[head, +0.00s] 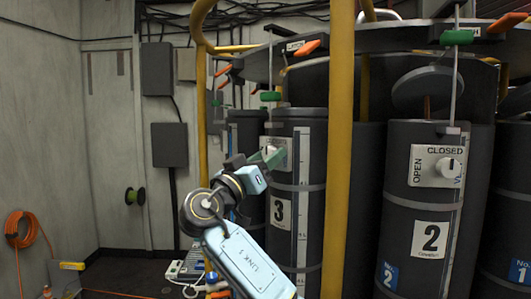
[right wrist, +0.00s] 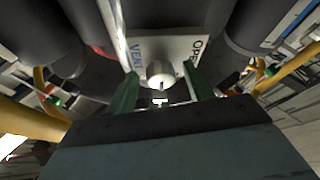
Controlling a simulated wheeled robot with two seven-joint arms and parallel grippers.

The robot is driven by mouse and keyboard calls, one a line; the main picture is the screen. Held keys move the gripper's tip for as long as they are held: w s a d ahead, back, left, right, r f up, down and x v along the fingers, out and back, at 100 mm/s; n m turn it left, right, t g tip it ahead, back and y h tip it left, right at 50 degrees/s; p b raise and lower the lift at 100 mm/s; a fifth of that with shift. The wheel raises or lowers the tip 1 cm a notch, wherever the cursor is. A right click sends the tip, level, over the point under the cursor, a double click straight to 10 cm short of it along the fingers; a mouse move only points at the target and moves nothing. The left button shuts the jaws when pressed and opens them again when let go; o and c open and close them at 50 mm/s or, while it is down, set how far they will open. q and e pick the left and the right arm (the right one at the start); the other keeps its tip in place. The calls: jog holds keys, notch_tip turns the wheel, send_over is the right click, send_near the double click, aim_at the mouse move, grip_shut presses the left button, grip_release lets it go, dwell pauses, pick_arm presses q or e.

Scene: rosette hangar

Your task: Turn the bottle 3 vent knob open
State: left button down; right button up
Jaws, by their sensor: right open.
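Bottle 3 (head: 311,225) is a dark upright cylinder with a white "3" label. Its white vent plate (head: 284,146) is partly hidden by my right gripper (head: 270,157) in the head view. In the right wrist view, the plate (right wrist: 183,48) shows the words VENT and OPEN, partly cut off. The round pale vent knob (right wrist: 160,72) stands out from it. The green fingers of my right gripper (right wrist: 159,80) are open, one on each side of the knob, with gaps visible. I cannot tell the knob's setting. My left gripper is not in view.
A yellow post (head: 340,150) stands just right of bottle 3. Bottle 2 (head: 405,230) with its own vent knob (head: 452,166) is beyond it. Another yellow rail (head: 202,110) rises left of bottle 3. The wall side at left has open room.

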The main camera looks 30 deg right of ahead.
jog(key=shift+d, duration=0.1)
jog(key=c, duration=1)
